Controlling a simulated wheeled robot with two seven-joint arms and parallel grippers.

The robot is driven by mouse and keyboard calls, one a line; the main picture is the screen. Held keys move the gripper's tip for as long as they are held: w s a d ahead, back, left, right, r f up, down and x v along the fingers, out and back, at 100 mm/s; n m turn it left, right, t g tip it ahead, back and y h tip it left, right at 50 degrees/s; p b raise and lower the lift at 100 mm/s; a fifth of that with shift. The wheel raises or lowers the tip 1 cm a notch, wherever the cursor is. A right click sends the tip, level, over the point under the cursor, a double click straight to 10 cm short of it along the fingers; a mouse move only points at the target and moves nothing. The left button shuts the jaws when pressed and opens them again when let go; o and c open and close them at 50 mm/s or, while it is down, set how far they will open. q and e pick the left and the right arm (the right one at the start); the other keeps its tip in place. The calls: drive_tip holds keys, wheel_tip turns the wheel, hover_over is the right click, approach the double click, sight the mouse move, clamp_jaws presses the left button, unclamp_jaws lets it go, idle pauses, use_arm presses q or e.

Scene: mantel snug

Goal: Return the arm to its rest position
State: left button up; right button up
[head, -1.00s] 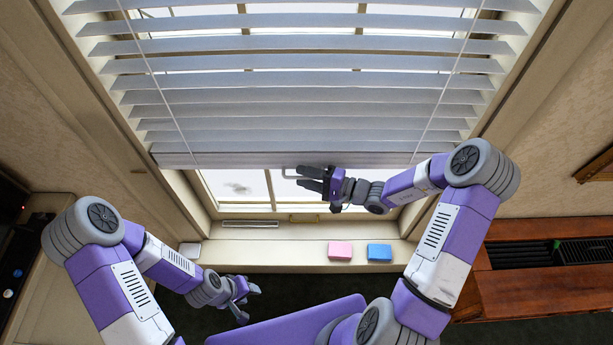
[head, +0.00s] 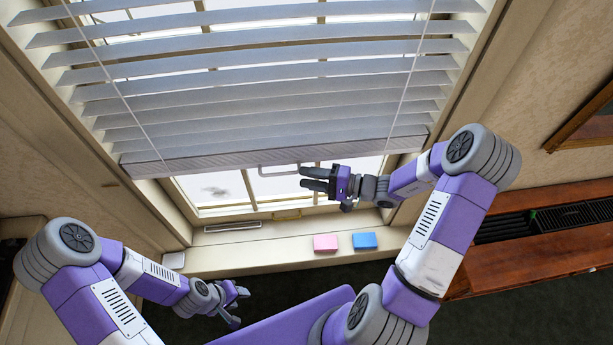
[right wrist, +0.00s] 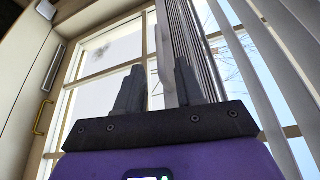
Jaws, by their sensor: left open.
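My right gripper (head: 303,178) is at the bottom of the window blind, with its fingers pointing left. Its two fingers are apart with nothing held; they also show in the right wrist view (right wrist: 160,68). The pale pull handle (head: 272,171) under the blind's bottom rail (head: 215,160) lies just left of the fingertips. In the right wrist view the handle (right wrist: 163,45) shows beyond the fingers, and I cannot tell the exact gap. My left gripper (head: 242,306) is open and empty, low in front of the sill, fingers pointing right.
The slatted blind (head: 260,80) covers most of the window. A pink block (head: 325,243) and a blue block (head: 364,241) rest on the sill (head: 225,262). A wooden cabinet (head: 540,255) stands at right. A yellow window handle (head: 287,215) shows below the blind.

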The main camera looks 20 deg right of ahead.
drive_tip(key=s+a+f+n+g+h+b, duration=0.1)
drive_tip(key=s+a+f+g+b, duration=0.1)
drive_tip(key=s+a+f+g, duration=0.5)
drive_tip(key=s+a+f+n+g+h+b, duration=0.1)
drive_tip(key=s+a+f+n+g+b, duration=0.15)
drive_tip(key=s+f, duration=0.45)
wheel_tip(320, 180, down, 17)
drive_tip(key=s+a+n+h+b, duration=0.1)
drive_tip(key=s+n+h+b, duration=0.1)
drive_tip(key=h, duration=0.5)
drive_tip(key=shift+s+a+n+b, duration=0.15)
drive_tip(key=shift+s+n+b, duration=0.05)
drive_tip(key=shift+n+b, duration=0.7)
drive_tip(key=shift+a+g, duration=0.1)
drive_tip(key=shift+g, duration=0.15)
